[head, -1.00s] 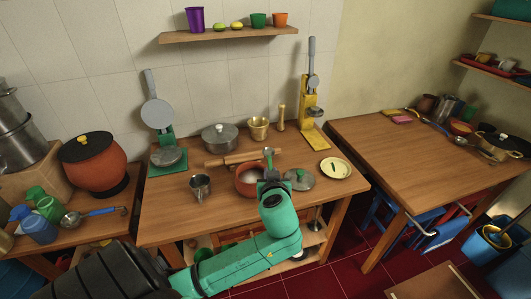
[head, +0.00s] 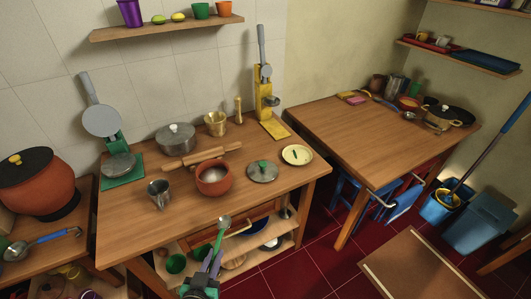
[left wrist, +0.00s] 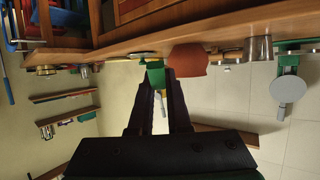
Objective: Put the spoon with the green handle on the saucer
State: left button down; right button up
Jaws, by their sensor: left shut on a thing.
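My left gripper (head: 212,264) is shut on the spoon with the green handle (head: 217,240). The spoon points up, its grey bowl at the top, in front of the middle table's front edge. In the left wrist view the gripper (left wrist: 158,88) has green (left wrist: 154,74) between its fingertips. The saucer (head: 298,155) is pale yellow with a small dark green mark in its middle. It lies at the right end of the middle table, up and right of the gripper and apart from it. My right gripper is not in view.
On the middle table, a terracotta pot (head: 213,180) and a grey lid with a green knob (head: 262,172) stand left of the saucer. A metal cup (head: 159,193), rolling pin (head: 205,157) and lidded pot (head: 176,139) are further left. The right table (head: 360,130) is mostly clear.

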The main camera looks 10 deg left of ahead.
aim_at(287, 154)
jog(key=i+l+u, duration=0.2)
jog(key=l, duration=0.2)
jog(key=i+l+u, duration=0.2)
jog(key=l, duration=0.2)
jog(key=l+u, duration=0.2)
jog(key=l, duration=0.25)
jog(key=i+l+u, duration=0.25)
jog(key=l, duration=0.2)
jog(key=l+u, duration=0.2)
jog(key=l, duration=0.25)
